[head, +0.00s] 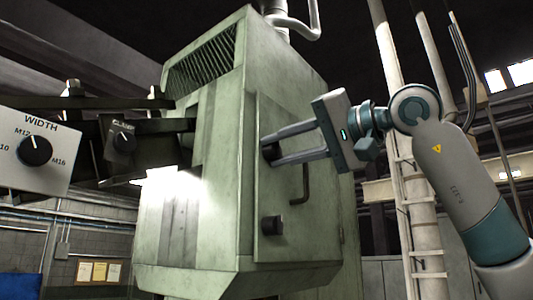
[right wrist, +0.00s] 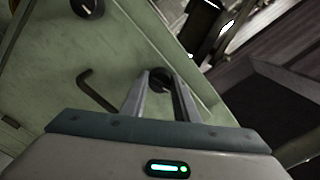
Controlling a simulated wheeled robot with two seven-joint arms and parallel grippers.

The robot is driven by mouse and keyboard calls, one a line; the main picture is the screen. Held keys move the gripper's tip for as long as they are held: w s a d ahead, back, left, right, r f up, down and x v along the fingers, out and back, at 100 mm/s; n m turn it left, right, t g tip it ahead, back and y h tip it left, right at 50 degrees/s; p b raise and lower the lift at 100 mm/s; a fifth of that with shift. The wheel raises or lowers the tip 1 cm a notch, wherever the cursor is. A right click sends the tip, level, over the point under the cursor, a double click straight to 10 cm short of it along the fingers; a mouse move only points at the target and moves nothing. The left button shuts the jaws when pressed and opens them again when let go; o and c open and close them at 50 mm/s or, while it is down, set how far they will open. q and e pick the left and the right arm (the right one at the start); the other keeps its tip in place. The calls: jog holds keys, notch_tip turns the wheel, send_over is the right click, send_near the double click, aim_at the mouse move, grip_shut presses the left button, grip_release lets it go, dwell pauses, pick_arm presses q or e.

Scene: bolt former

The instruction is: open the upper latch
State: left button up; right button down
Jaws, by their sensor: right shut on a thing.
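The upper latch (head: 270,153) is a dark round knob on the side door (head: 305,215) of the pale green machine. My right gripper (head: 272,150) comes in from the right with its two long fingers around this knob, shut on it. In the right wrist view the upper latch (right wrist: 160,78) shows dark between the fingertips. The lower latch (head: 271,225) is a similar dark knob below, with nothing touching it; it also shows in the right wrist view (right wrist: 87,8). The door looks closed. My left gripper is not in view.
A bent dark handle (head: 305,183) stands out from the door close to my right fingers. A panel with a WIDTH dial (head: 36,150) is at the left. A pale pole with rungs (head: 400,160) stands behind my right arm.

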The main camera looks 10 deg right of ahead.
jog(key=shift+m, duration=0.3)
jog(key=shift+f+m+b, duration=0.1)
jog(key=shift+m+b, duration=0.25)
jog(key=shift+m, duration=1.35)
jog(key=c, duration=1.2)
grip_release()
jog(key=shift+s+d, duration=0.1)
jog(key=v, duration=0.7)
jog(key=shift+s+d+b, duration=0.25)
jog(key=shift+s+b, duration=0.1)
